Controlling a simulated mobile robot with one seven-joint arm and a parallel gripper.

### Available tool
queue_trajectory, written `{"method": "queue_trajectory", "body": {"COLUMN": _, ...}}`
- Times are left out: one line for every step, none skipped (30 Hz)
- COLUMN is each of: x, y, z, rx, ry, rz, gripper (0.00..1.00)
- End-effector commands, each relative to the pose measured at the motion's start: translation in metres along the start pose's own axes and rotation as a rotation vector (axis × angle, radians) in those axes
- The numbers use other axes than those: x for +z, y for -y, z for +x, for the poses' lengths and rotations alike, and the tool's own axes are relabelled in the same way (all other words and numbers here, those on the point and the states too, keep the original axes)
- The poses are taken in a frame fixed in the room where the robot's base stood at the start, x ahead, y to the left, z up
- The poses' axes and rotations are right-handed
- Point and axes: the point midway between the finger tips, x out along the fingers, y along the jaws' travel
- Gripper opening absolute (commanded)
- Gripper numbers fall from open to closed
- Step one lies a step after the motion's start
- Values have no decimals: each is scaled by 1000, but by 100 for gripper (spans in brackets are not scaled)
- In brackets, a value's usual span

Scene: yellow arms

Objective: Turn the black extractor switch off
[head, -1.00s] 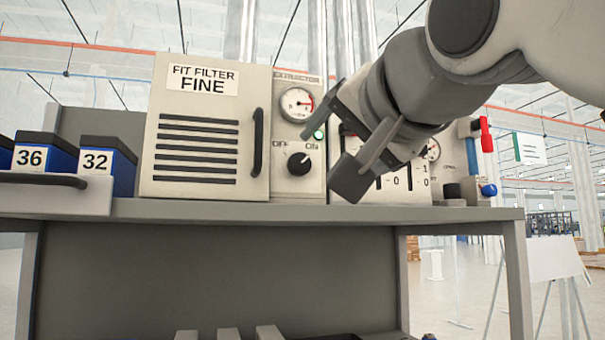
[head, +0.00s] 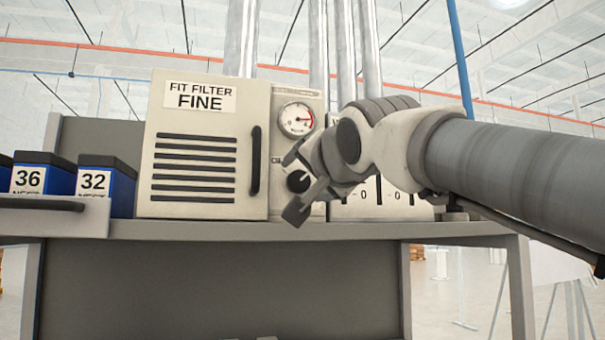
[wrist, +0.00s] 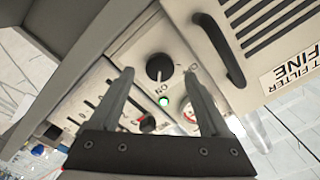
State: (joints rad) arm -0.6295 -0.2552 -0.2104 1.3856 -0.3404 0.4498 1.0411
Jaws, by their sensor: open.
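The black extractor switch (head: 298,181) is a round knob on the beige extractor panel, partly covered by my gripper in the head view. In the wrist view the knob (wrist: 159,66) shows clearly, its white mark pointing toward the ON label. The green lamp (wrist: 162,115) beside it is lit. My gripper (head: 294,184) is open and empty in front of the panel. In the wrist view its two fingers (wrist: 160,74) appear on either side of the knob; I cannot tell whether they touch it.
A filter cabinet (head: 195,205) with a black handle (head: 255,160) stands left of the switch. A gauge (head: 297,118) sits above the knob. A slider panel (head: 375,212) is to the right. Blue boxes (head: 95,188) stand far left. The grey shelf edge (head: 230,230) runs below.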

Motion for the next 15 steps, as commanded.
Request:
{"method": "queue_trajectory", "body": {"x": 0, "y": 2, "z": 10, "rx": 0, "ry": 3, "rz": -1, "gripper": 81}}
{"method": "queue_trajectory", "body": {"x": -1, "y": 3, "z": 14, "rx": 0, "ry": 3, "rz": -1, "gripper": 81}}
{"method": "queue_trajectory", "body": {"x": -1, "y": 2, "z": 19, "rx": 1, "ry": 3, "rz": 0, "gripper": 81}}
{"method": "queue_trajectory", "body": {"x": 0, "y": 2, "z": 23, "rx": 1, "ry": 3, "rz": 0, "gripper": 81}}
{"method": "queue_trajectory", "body": {"x": 0, "y": 2, "z": 26, "rx": 0, "ry": 3, "rz": 0, "gripper": 81}}
{"method": "queue_trajectory", "body": {"x": 0, "y": 2, "z": 29, "rx": 0, "ry": 2, "rz": 0, "gripper": 81}}
{"method": "queue_trajectory", "body": {"x": 0, "y": 1, "z": 31, "rx": 0, "ry": 2, "rz": 0, "gripper": 81}}
{"method": "queue_trajectory", "body": {"x": 0, "y": 1, "z": 33, "rx": 0, "ry": 1, "rz": 0, "gripper": 81}}
{"method": "queue_trajectory", "body": {"x": 0, "y": 1, "z": 34, "rx": 0, "ry": 1, "rz": -1, "gripper": 81}}
{"method": "queue_trajectory", "body": {"x": 0, "y": 0, "z": 35, "rx": 0, "ry": 1, "rz": -1, "gripper": 81}}
{"method": "queue_trajectory", "body": {"x": 0, "y": 0, "z": 36, "rx": 0, "ry": 1, "rz": -1, "gripper": 81}}
{"method": "queue_trajectory", "body": {"x": 0, "y": 0, "z": 36, "rx": 0, "ry": 0, "rz": -1, "gripper": 81}}
{"method": "queue_trajectory", "body": {"x": 0, "y": 0, "z": 36, "rx": 0, "ry": 0, "rz": -1, "gripper": 81}}
{"method": "queue_trajectory", "body": {"x": 0, "y": 0, "z": 36, "rx": 0, "ry": 0, "rz": -1, "gripper": 81}}
{"method": "queue_trajectory", "body": {"x": 0, "y": 0, "z": 36, "rx": 0, "ry": 0, "rz": -1, "gripper": 81}}
